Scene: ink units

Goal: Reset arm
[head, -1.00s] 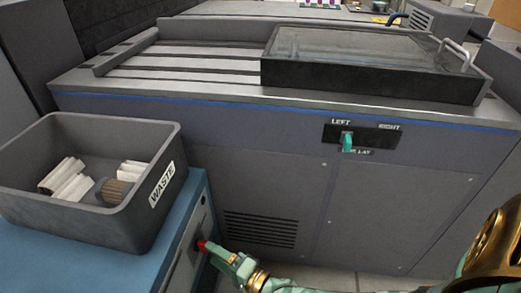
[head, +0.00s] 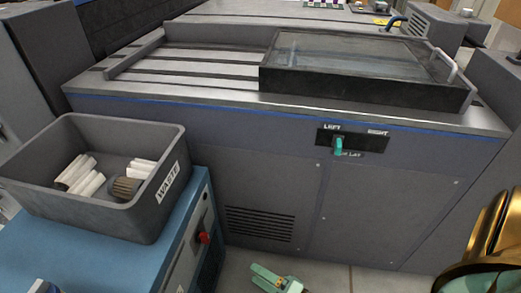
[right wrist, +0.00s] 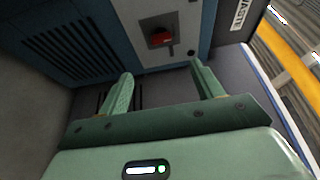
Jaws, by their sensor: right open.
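My right gripper (head: 262,275) shows at the bottom of the head view, low over the floor and apart from the blue cabinet. Its two pale green fingers are spread with nothing between them in the right wrist view (right wrist: 160,78). A red knob (head: 204,237) sits on the side panel of the blue cabinet; it also shows in the right wrist view (right wrist: 161,36), beyond the fingertips and not touched. My left gripper does not show.
A grey WASTE bin (head: 152,219) with white rolls and a brown ribbed piece stands on the blue cabinet (head: 118,262). Behind is a large grey machine (head: 390,205) with a teal LEFT/RIGHT lever (head: 338,146) and a glass-topped frame (head: 350,80). Some floor (head: 335,277) is clear.

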